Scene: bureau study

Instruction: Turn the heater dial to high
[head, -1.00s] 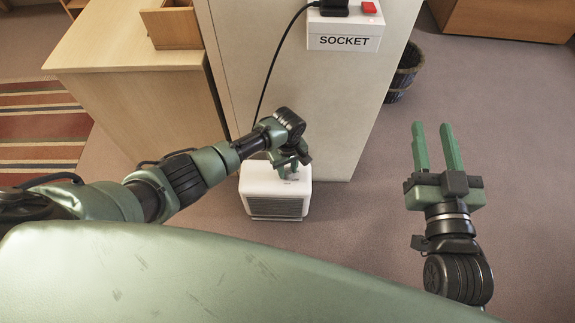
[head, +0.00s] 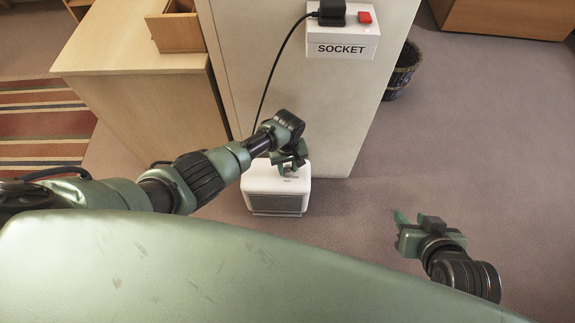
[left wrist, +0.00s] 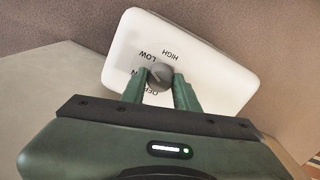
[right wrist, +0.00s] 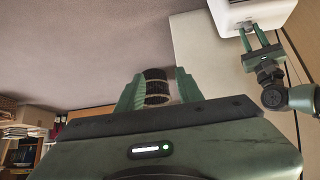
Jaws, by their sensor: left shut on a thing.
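The small white heater (head: 262,182) stands on the carpet against the pale cabinet, its dark grille facing me. In the left wrist view its white top (left wrist: 215,75) carries a round dark grey dial (left wrist: 160,75) with labels OFF, LOW and HIGH. A faint light mark on the dial seems to point toward LOW. My left gripper (head: 288,168) reaches down over the heater, and its two green fingers are shut on the dial from both sides. My right gripper (head: 401,219) is off to the right, in free air. In the right wrist view its fingers (right wrist: 158,88) are apart and empty.
A socket box (head: 343,42) with a black plug and a red switch sits above on the cabinet (head: 330,110). A black cord (head: 272,75) runs down toward the heater. A wooden desk (head: 150,100) stands left. A dark basket (head: 402,72) is behind. Carpet on the right is clear.

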